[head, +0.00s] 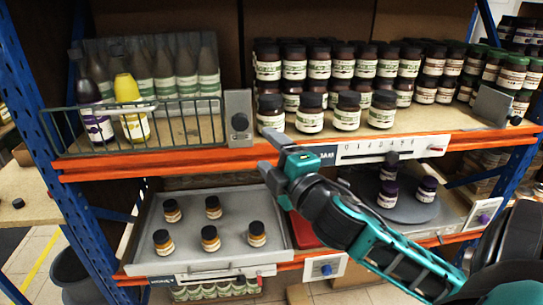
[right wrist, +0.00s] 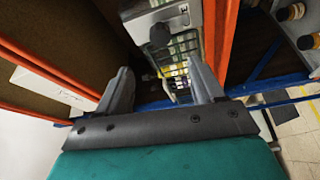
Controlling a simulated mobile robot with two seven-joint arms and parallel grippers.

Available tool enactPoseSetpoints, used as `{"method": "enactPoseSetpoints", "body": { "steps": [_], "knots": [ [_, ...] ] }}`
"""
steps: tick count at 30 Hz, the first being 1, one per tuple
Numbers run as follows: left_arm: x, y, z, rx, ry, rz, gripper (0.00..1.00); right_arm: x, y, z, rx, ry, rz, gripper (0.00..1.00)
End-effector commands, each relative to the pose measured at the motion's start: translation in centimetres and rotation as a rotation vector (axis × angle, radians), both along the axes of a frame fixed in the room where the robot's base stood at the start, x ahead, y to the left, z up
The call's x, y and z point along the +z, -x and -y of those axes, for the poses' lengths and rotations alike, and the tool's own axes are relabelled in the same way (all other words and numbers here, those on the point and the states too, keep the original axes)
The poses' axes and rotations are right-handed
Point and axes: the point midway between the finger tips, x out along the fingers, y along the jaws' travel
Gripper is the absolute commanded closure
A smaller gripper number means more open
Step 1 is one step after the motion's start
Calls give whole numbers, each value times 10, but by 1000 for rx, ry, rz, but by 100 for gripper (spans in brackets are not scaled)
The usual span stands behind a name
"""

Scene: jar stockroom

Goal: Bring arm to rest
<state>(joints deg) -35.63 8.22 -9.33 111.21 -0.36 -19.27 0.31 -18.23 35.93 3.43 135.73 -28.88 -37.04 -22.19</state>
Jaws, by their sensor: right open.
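My right arm, teal and dark grey, reaches in from the lower right in the head view. Its right gripper (head: 270,153) is in front of the orange shelf edge (head: 190,162), near the grey box with a dark knob (head: 238,118). In the right wrist view the two fingers of the gripper (right wrist: 161,82) stand apart with nothing between them. Beyond them I see the grey knob box (right wrist: 178,25) and the wire rack (right wrist: 180,65). My left gripper is not in view.
Dark-lidded jars (head: 310,112) stand in rows on the upper shelf, and bottles (head: 130,105) stand in the wire rack. A grey tray (head: 185,258) below holds several amber jars. A round dark turntable (head: 395,207) with purple jars lies behind my arm. Blue posts (head: 50,150) frame the shelving.

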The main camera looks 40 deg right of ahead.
Motion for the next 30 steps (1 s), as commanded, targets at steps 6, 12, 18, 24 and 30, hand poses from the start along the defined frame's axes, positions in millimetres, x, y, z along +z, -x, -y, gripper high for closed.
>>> {"method": "enactPoseSetpoints", "body": {
  "steps": [6,12,18,24,30],
  "knots": [
    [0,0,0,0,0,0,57,0,3,-1,0,0,0,33],
    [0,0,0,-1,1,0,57,0,3,-1,0,0,0,33],
    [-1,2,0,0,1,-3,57,-1,3,-1,0,-2,-1,33],
    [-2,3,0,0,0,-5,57,-54,4,-9,21,-159,-100,33],
    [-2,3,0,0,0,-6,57,-185,35,-51,35,-625,-333,33]
  ]
}}
